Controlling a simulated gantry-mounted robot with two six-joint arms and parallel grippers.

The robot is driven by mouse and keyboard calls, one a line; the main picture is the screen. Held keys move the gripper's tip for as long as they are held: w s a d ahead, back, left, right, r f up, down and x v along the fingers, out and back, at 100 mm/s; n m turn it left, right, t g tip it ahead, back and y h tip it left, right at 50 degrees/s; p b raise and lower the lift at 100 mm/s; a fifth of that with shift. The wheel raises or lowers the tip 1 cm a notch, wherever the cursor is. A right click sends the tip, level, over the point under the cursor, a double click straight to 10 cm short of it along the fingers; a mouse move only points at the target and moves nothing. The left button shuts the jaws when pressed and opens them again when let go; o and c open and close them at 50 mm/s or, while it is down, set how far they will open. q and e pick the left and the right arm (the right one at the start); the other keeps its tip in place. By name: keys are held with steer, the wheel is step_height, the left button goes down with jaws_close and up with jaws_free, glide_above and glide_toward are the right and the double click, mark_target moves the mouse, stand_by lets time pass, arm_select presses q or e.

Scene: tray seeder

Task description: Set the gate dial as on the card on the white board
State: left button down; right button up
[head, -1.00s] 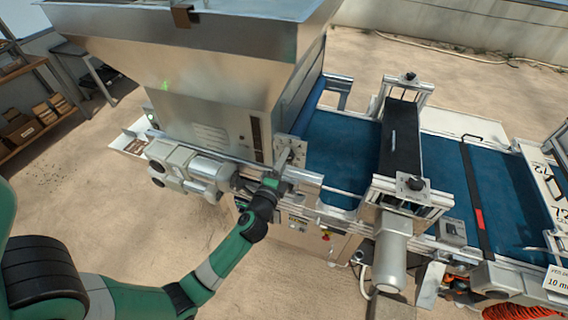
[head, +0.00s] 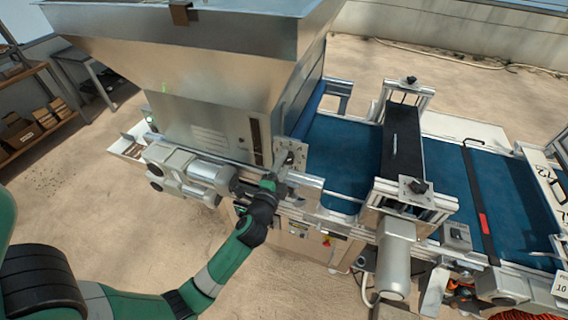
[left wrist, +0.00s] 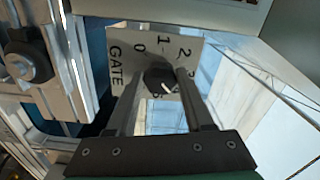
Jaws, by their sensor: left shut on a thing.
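The gate dial's plate (left wrist: 110,50) is pale, marked GATE with 0, 1, 2 and a partly hidden 3. Its dark round knob (left wrist: 160,78) has a white mark on its lower right side. In the left wrist view my left gripper (left wrist: 157,85) has its two fingers on either side of the knob, shut on it. In the head view the left gripper (head: 276,182) is at the dial plate (head: 290,153) below the hopper. A white card (head: 562,285) at the right edge is cut off; only part of its print shows. My right gripper is out of view.
The steel hopper (head: 190,70) rises above the dial. A grey motor (head: 190,168) sits left of my left gripper. The blue belt (head: 335,150) runs to the right. A shelf with boxes (head: 30,110) stands far left.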

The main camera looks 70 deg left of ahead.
arm_select(q)
steer(key=shift+c, duration=1.5)
jaws_free()
steer(key=b+v, duration=0.1)
steer(key=v, duration=1)
steer(key=shift+s+d, duration=0.2)
steer(key=shift+d, duration=0.05)
steer(key=shift+r, duration=0.1)
